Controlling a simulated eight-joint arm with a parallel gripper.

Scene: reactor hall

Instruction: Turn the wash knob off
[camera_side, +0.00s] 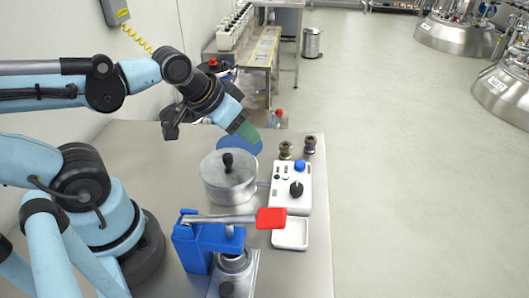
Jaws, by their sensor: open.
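A white control box (304,204) stands on the steel table. It has a black knob (296,189) with an upright handle near its middle and a blue knob or button (299,166) at its far end. Small markings and a green spot show on the box, but no label is readable, so I cannot tell which control is the wash knob or its setting. My gripper (246,131), with a green tip, points down and right above the far part of the table. It is open and apart from the box, up and left of it; the gap between the fingers is hard to see.
A lidded metal pot (228,190) stands left of the box. A blue press (195,241) with a red-ended lever (271,218) stands in front. A white tray (290,234) lies near the box; two small dark fittings (285,150) (310,145) stand behind it.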

